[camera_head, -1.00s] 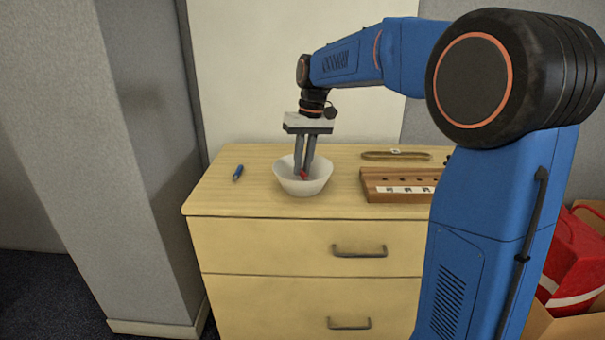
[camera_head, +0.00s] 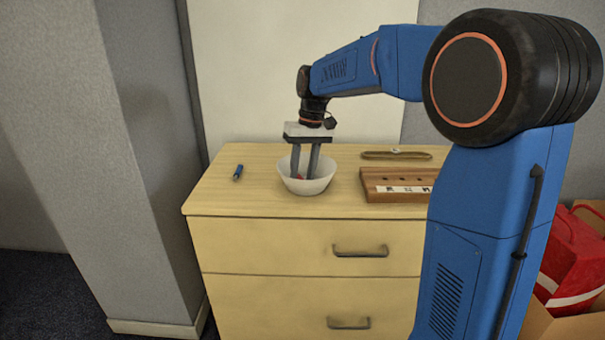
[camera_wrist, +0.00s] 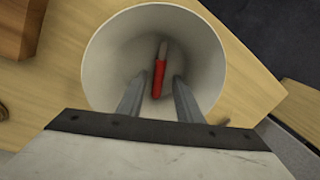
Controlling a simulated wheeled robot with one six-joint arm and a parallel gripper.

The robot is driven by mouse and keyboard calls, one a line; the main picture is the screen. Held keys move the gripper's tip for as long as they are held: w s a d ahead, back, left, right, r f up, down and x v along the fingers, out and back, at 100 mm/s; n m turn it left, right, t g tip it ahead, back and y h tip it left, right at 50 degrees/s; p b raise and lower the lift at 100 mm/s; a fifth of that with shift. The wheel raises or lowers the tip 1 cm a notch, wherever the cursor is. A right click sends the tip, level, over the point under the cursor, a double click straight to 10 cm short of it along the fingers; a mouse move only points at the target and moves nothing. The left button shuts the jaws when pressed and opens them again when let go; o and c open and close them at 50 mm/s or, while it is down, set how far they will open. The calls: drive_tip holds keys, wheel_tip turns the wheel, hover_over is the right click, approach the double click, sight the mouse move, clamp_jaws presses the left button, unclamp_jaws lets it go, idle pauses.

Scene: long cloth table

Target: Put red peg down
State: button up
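The red peg (camera_wrist: 158,76) lies inside the white bowl (camera_wrist: 101,70), with a grey end towards the top of the wrist view. In the wrist view the two fingertips (camera_wrist: 155,84) stand on either side of the peg, with a gap to each side. The gripper is open and holds nothing.
A wooden block with holes and a labelled strip (camera_head: 400,188) stands right of the bowl. A brown loop-shaped item (camera_head: 396,155) lies behind it. A blue object (camera_head: 238,172) lies to the left. The dresser top (camera_head: 225,201) is clear between blue object and bowl.

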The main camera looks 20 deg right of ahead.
wheel_tip(320, 180, up, 12)
drive_tip(key=d, duration=0.1)
drive_tip(key=shift+d, duration=0.4)
drive_tip(key=s+d+f+t+h, duration=0.1)
drive_tip(key=s+f, duration=0.2)
drive_tip(key=s, duration=0.7)
drive_tip(key=s+d+f+t, duration=0.2)
drive_tip(key=s+f, duration=0.1)
drive_tip(key=s, duration=0.7)
drive_tip(key=s+d+f+m+t, duration=0.1)
drive_tip(key=s+d+f+t, duration=0.1)
drive_tip(key=s+f, duration=1)
drive_tip(key=s, duration=0.2)
drive_tip(key=shift+s+h, duration=0.35)
drive_tip(key=shift+h, duration=0.05)
